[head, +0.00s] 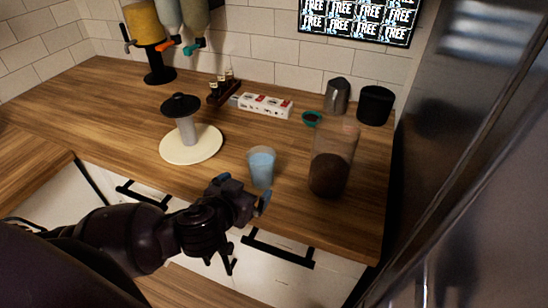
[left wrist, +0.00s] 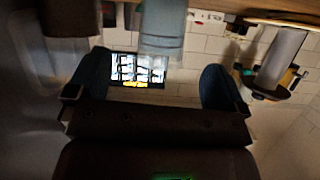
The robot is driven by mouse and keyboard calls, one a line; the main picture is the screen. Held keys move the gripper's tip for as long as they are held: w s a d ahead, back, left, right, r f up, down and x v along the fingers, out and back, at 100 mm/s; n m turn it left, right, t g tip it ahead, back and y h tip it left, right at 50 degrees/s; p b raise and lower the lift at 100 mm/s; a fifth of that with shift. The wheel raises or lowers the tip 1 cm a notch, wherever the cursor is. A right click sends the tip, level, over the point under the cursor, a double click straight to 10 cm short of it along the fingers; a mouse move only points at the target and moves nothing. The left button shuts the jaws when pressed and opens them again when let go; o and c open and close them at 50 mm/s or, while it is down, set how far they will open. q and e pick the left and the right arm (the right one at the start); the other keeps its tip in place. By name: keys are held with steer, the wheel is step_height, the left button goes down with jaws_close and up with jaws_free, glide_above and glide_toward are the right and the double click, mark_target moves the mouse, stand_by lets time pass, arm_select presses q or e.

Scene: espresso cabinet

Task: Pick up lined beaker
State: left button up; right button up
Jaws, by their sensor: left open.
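The lined beaker (head: 262,166) is a small, pale blue, see-through cup standing upright near the front edge of the wooden counter. My left gripper (head: 243,190) is just in front of it, its blue-tipped fingers spread and empty. In the left wrist view, which looks upside down, the beaker (left wrist: 162,30) shows faint lines around its side. It lies beyond the fingertips of the left gripper (left wrist: 155,82), roughly between them sideways. The gap to the beaker is hard to judge. My right gripper is in neither view.
A tall clear container with dark contents (head: 329,175) stands close to the right of the beaker. A white box (head: 265,107), metal pitcher (head: 338,97) and black canister (head: 375,106) are behind.

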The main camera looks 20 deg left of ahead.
mark_target(257, 181)
arm_select(q)
steer(key=shift+s+a+f+n+y, duration=0.1)
steer(key=shift+s+a+n+y, duration=0.15)
steer(key=shift+n, duration=0.35)
steer(key=x, duration=0.3)
steer(key=shift+w+f, duration=0.1)
steer(key=shift+w, duration=0.25)
steer(key=shift+x, duration=0.75)
steer(key=shift+w+f, duration=0.25)
steer(key=shift+f, duration=0.1)
steer(key=x, duration=0.3)
steer(key=shift+d+f, duration=0.15)
steer(key=shift+f, duration=0.2)
steer(key=shift+w+f, duration=0.2)
steer(key=shift+w, duration=0.15)
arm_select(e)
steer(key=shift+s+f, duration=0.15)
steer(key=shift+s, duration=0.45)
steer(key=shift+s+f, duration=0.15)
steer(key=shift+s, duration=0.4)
